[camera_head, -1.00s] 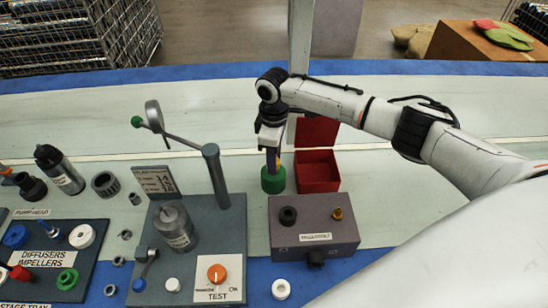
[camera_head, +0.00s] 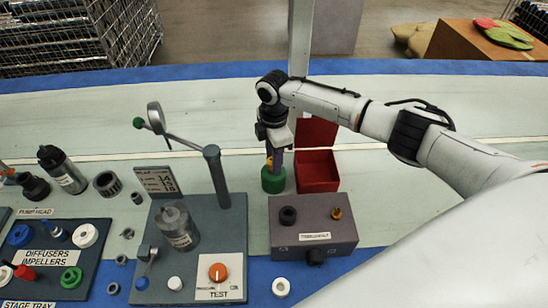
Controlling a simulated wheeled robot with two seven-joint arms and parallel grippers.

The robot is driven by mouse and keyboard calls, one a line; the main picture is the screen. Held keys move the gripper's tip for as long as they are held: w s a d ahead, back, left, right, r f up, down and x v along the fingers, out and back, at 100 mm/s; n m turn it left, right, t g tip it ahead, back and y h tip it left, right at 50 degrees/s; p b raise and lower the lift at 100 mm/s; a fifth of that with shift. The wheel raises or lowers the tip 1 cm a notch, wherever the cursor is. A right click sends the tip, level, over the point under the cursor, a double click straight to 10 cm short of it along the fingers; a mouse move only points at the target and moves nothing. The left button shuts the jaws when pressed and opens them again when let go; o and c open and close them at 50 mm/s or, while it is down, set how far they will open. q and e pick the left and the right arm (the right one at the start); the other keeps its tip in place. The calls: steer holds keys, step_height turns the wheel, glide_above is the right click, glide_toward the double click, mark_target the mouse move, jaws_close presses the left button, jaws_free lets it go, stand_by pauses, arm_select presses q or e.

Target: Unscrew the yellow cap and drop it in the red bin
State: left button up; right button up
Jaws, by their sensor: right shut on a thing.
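My right gripper (camera_head: 274,157) points straight down, with its fingers at the top of a green round holder (camera_head: 273,181). A small bit of the yellow cap (camera_head: 268,164) shows beside the fingers, just above the green holder. The gripper is shut on the cap, and the fingers hide most of it. I cannot tell whether the cap is still seated. The open red bin (camera_head: 317,173) stands just right of the green holder, with its lid raised at the back. My left gripper is not in view.
A grey box (camera_head: 313,232) with a black knob and a brass fitting stands in front of the bin. Left of it is a test stand (camera_head: 226,240) with a post, a lever and a grey bottle. Parts trays and loose rings lie farther left. The table behind is clear.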

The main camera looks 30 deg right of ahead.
steer(key=shift+o, duration=0.2)
steer(key=n, duration=0.2)
steer(key=shift+n, duration=0.8)
steer(key=n, duration=0.3)
steer(key=o, duration=0.9)
